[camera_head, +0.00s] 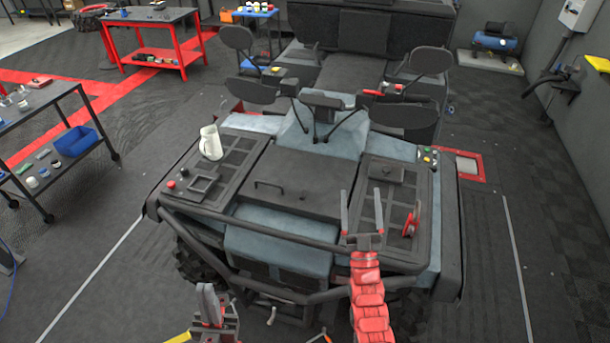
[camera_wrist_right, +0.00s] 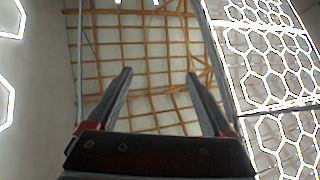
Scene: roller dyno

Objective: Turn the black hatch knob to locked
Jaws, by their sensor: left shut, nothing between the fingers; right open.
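The dark hatch lid (camera_head: 305,170) lies in the middle of the vehicle's top in the head view. It carries a bar handle (camera_head: 281,188), and a small black knob (camera_head: 303,196) sits to the right of the handle, near the lid's front edge. The knob is too small to tell which way it points. My right gripper (camera_head: 362,208) is open and empty, fingers upward, to the right of the knob and apart from it. Its fingers show in the right wrist view (camera_wrist_right: 160,90) against the ceiling. My left gripper (camera_head: 209,298) is shut and empty, low in front of the vehicle.
A red lever (camera_head: 411,222) stands on the right panel, close to my right gripper. A white jug (camera_head: 210,142) and a red button (camera_head: 171,185) are on the left side. A black tubular bar (camera_head: 270,285) runs across the vehicle's front. A tool cart (camera_head: 60,150) stands left.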

